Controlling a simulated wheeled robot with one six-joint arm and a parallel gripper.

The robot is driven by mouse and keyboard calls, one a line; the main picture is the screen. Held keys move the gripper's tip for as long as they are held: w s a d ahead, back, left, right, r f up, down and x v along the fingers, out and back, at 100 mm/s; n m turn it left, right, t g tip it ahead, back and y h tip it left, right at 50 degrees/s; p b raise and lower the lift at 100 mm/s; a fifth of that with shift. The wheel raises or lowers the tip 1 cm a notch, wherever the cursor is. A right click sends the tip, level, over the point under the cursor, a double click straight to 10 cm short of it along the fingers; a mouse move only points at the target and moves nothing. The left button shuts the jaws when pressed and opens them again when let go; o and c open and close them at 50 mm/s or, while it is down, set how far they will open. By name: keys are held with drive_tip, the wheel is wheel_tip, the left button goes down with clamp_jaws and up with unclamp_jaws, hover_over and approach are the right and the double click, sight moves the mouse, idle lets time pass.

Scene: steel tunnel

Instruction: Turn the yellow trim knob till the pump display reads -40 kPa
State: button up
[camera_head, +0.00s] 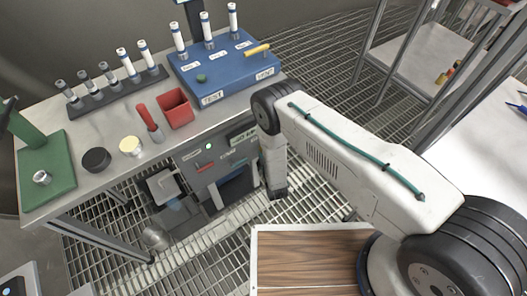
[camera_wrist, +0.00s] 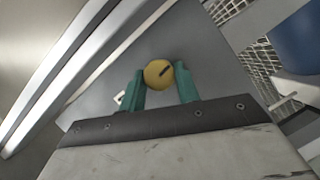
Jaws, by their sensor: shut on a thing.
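The yellow trim knob (camera_wrist: 155,76) shows in the wrist view as a round disc with a dark line on its face, running toward the right and slightly up. It sits on a grey panel face. My gripper (camera_wrist: 162,78) has its two green fingers shut on the knob, one on each side. In the head view my arm covers the knob and the fingers. The dark grey pump unit (camera_head: 199,165) stands below the bench, with a small pale display (camera_head: 242,137) near my wrist. Its reading is too small to make out. A green light shows on the panel.
The steel bench (camera_head: 105,130) carries a blue box (camera_head: 222,68) with white-blue cylinders, a dark rack (camera_head: 118,92), a red bin (camera_head: 175,108) and a green block (camera_head: 45,165). A wood-topped surface (camera_head: 310,258) lies in front. Grating floor lies between.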

drive_tip(key=o, duration=1)
drive_tip(key=v, duration=0.7)
drive_tip(key=shift+s+d, duration=0.1)
drive_tip(key=shift+s, duration=0.25)
